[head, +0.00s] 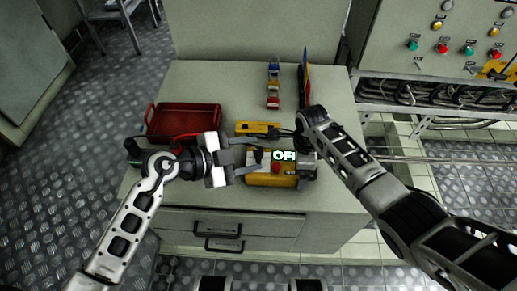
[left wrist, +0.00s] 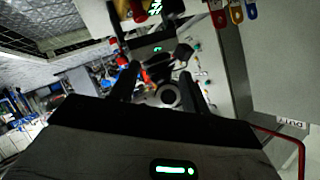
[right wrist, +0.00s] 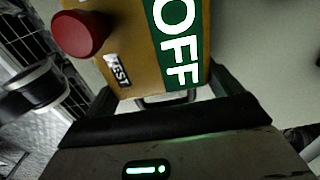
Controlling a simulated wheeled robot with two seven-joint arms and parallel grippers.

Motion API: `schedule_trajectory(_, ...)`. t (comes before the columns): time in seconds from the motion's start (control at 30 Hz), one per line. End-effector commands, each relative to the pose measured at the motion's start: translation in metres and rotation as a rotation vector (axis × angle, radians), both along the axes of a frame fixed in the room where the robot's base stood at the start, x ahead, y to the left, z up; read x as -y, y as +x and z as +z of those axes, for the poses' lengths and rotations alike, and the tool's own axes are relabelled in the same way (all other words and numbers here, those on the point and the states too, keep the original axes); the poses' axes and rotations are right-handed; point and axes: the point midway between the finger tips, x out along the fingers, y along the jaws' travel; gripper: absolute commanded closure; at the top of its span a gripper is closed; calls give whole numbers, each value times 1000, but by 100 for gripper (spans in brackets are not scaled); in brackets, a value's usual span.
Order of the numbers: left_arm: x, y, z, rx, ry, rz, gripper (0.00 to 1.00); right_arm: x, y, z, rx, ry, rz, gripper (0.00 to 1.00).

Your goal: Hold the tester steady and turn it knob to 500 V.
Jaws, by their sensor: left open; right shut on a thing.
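The yellow tester (head: 268,180) lies on the grey cabinet top near its front edge. Its green display reads OFF. In the right wrist view the tester (right wrist: 135,70) fills the space ahead of my fingers, with a red button (right wrist: 80,33) and a TEST label. My right gripper (head: 307,168) is shut on the tester's right end. My left gripper (head: 257,156) is open at the tester's left part, its fingers around a small dark knob (head: 259,154). Contact with the knob cannot be told. The left wrist view shows a round dark part (left wrist: 168,95) between the open fingers.
A red tray (head: 185,120) stands at left on the cabinet top (head: 225,85). A yellow device (head: 257,129) lies just behind the tester. A control panel (head: 440,50) stands at right.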

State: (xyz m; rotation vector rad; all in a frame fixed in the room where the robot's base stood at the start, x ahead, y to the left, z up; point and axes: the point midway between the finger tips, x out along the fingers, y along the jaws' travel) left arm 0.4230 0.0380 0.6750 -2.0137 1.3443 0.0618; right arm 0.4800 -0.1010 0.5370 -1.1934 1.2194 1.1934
Motion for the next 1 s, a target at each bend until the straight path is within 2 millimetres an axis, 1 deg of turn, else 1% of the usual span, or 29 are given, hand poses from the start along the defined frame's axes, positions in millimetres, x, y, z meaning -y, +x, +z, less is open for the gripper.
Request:
schedule_trajectory(0.03, -11, -5, -6, -97, -71, 99, 54, 0, 0, 0, 0, 1, 1, 53)
schedule_trajectory(0.1, -25, -8, -12, -210, -161, 220, 54, 0, 0, 0, 0, 1, 1, 53)
schedule_trajectory(0.2, -42, -13, -19, -329, -259, 352, 54, 0, 0, 0, 0, 1, 1, 53)
schedule_trajectory(0.3, -53, -16, -23, -400, -323, 431, 54, 0, 0, 0, 0, 1, 1, 53)
schedule_trajectory(0.4, -56, -16, -26, -432, -354, 469, 54, 0, 0, 0, 0, 1, 1, 53)
schedule_trajectory(0.47, -54, -13, -28, -440, -361, 476, 54, 0, 0, 1, 0, 1, 1, 53)
schedule_trajectory(0.57, -44, -3, -33, -441, -362, 476, 54, 0, 0, 1, 0, 1, 1, 53)
schedule_trajectory(0.8, -11, 28, -51, -439, -359, 472, 54, 0, 0, 1, 0, 1, 1, 53)
schedule_trajectory(1.0, 11, 49, -64, -439, -359, 472, 54, 0, 0, 1, 1, 1, 1, 53)
